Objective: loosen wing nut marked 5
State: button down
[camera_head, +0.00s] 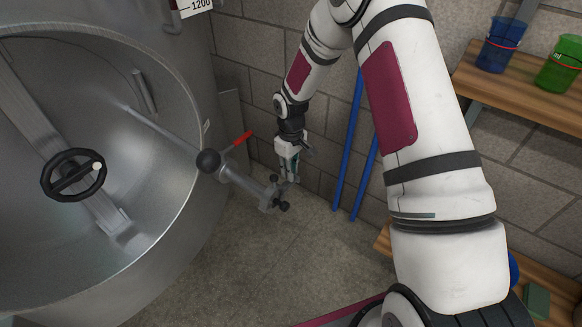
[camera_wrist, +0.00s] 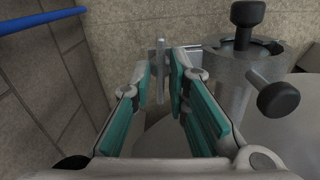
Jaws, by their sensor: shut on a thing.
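My gripper (camera_head: 291,172) points down beside the end of a metal arm fitting (camera_head: 268,192) in front of the open round tank. In the wrist view my gripper (camera_wrist: 162,68) has its teal-padded fingers around a thin upright grey metal piece (camera_wrist: 160,88), and it is shut on that piece. The piece appears to belong to the fitting (camera_wrist: 234,80), which is just to its right and has black knobs (camera_wrist: 278,99). I cannot read a 5 on anything, so I cannot tell whether this piece is the marked wing nut.
The steel tank (camera_head: 150,262) fills the left, with a black handwheel (camera_head: 73,174) inside. A red-handled lever (camera_head: 241,139) is near the fitting. Blue poles (camera_head: 349,145) lean on the block wall. A wooden shelf (camera_head: 520,98) carries blue and green jugs. The floor below is clear.

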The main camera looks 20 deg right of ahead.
jog(key=shift+a+f+n, duration=0.1)
jog(key=shift+f+n, duration=0.05)
jog(key=shift+n, duration=0.45)
jog(key=shift+s, duration=0.1)
jog(key=c, duration=1.5)
grip_release()
jog(key=shift+r, duration=0.55)
notch_tip(320, 180, up, 11)
jog(key=shift+r, duration=0.1)
